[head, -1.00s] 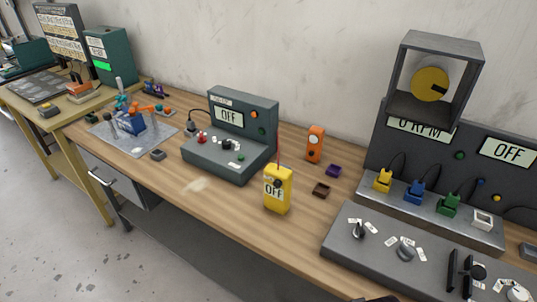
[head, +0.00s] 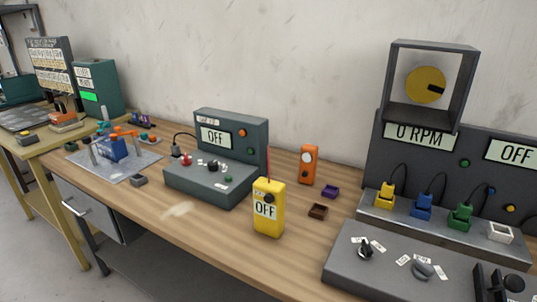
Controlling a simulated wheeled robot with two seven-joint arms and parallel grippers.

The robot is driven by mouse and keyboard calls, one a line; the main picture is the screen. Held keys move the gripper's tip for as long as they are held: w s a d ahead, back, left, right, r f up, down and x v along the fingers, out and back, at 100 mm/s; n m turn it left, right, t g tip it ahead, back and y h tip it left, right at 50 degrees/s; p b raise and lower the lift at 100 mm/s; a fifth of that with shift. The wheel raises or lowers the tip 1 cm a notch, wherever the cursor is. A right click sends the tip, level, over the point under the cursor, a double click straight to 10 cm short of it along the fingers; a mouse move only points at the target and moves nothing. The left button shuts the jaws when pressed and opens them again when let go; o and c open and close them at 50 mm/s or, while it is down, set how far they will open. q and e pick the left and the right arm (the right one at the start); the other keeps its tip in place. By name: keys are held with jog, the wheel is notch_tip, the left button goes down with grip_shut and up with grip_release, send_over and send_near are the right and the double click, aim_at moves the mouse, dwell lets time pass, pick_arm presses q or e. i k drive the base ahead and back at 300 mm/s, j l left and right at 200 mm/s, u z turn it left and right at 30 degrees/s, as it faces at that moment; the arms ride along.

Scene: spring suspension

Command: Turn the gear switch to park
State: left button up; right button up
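Several small knobs with white label tags are in view, and the tags are too small to read, so I cannot tell which is the gear switch. On the sloped grey panel (head: 345,273) at the lower right are a dark knob with a light pointer (head: 366,251) and a grey knob (head: 423,269). The grey-green console (head: 200,187) at the middle of the bench has a black knob (head: 212,166) with tags around it, and its display (head: 215,137) reads OFF. Neither gripper shows.
A yellow handheld box (head: 268,222) with a red antenna stands on the bench, reading OFF. Black upright parts (head: 484,279) rise at the lower right. The bench's front middle is clear.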

aim_at(422, 270)
jog(key=z, duration=0.35)
jog(key=l+z, duration=0.15)
jog(key=z, duration=0.2)
jog(key=l+z, duration=0.1)
jog(key=z, duration=0.25)
jog(key=k, duration=0.05)
